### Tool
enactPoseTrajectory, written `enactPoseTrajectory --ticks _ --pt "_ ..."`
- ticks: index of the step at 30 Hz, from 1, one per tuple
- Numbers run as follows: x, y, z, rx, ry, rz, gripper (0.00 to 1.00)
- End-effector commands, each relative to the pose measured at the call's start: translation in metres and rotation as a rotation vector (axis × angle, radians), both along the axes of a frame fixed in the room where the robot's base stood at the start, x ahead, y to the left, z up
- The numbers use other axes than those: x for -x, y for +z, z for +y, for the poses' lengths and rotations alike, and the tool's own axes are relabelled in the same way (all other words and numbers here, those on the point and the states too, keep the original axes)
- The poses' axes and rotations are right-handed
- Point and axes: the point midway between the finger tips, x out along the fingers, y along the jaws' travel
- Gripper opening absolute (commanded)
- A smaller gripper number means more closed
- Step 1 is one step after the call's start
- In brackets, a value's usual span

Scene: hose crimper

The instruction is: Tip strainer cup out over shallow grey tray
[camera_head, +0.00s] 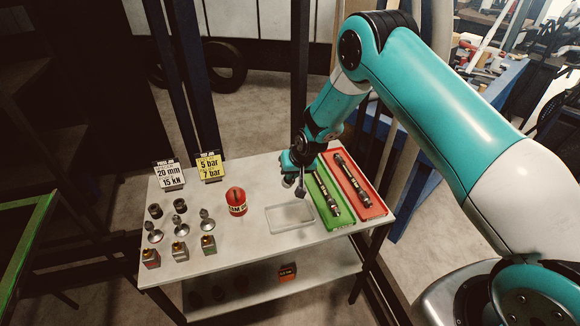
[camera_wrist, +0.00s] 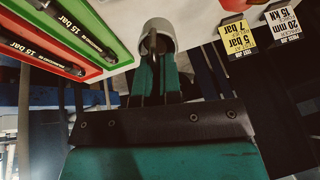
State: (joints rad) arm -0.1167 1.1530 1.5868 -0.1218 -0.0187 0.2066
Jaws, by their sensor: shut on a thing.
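A dark piece shows in front of the cup's opening. In the head view a small grey part (camera_head: 301,191) hangs below the gripper, and most of the cup is hidden. I cannot tell what the cup contains.
Green (camera_head: 315,200) and red (camera_head: 378,208) trays with hoses lie at the right. A red can (camera_head: 236,200) stands left of the grey tray. Several fittings stand further left. White (camera_head: 170,177) and yellow (camera_head: 210,167) signs stand at the back edge.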

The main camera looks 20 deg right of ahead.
Motion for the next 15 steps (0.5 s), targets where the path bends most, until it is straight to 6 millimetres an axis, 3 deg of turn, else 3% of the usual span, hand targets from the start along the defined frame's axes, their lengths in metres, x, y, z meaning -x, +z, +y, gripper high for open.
enactPoseTrajectory --ticks 15 --pt "0.016 -0.006 0.000 0.001 0.000 -0.484 0.00"
